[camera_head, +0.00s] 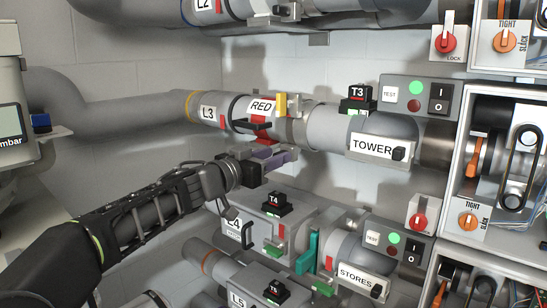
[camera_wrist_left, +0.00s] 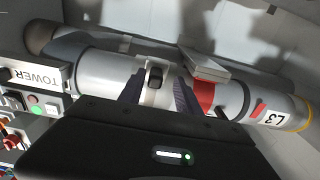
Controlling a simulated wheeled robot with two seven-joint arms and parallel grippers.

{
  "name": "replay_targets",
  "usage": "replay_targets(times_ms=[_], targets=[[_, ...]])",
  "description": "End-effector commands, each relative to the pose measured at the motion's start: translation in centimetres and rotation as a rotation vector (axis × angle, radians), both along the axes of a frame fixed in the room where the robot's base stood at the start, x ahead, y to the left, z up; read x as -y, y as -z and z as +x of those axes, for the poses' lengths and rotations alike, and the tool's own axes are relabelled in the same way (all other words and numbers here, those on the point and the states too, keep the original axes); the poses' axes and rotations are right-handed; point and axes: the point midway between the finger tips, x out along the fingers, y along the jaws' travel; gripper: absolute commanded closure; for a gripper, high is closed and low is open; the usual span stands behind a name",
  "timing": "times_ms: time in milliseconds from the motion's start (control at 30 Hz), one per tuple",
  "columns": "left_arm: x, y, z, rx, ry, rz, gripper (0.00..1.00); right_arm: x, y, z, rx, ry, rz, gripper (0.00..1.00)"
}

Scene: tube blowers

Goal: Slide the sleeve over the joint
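The grey pipe L3 (camera_head: 207,112) runs across the head view towards the box marked TOWER (camera_head: 378,146). A band with the RED label (camera_head: 262,107) and red patches is around the pipe. A yellow clip (camera_head: 281,104) stands beside the label, right of it. I cannot tell the sleeve's exact edges or whether it covers the joint. My left gripper (camera_head: 280,156) is just below this stretch of pipe. In the left wrist view its two dark fingers (camera_wrist_left: 158,98) are apart, with a small black-framed part (camera_wrist_left: 155,77) of the pipe fitting between them. I see no grip. My right gripper is out of view.
The T3 box (camera_head: 358,99) sits on the pipe to the right. A switch panel (camera_head: 415,95) and belt-drive housings (camera_head: 505,160) stand at the right. Below are the L4 pipe box (camera_head: 265,222) and green handle (camera_head: 307,252). A wall is close behind.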

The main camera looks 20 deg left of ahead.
Motion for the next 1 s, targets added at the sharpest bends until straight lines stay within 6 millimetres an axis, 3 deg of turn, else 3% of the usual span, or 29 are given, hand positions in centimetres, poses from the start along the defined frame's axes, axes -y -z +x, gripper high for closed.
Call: replay_targets(times_ms=[267, 733, 1000], targets=[[0.0, 0.0, -0.3, 0.000, 0.003, 0.000, 0.60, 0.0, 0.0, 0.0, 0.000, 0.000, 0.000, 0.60], [-2.5, -0.1, -6.3, 0.001, 0.001, 0.000, 0.60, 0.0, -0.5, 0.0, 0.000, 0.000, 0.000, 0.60], [-2.8, 0.0, -7.3, 0.000, 0.001, 0.000, 0.60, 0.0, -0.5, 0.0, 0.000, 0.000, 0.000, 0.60]])
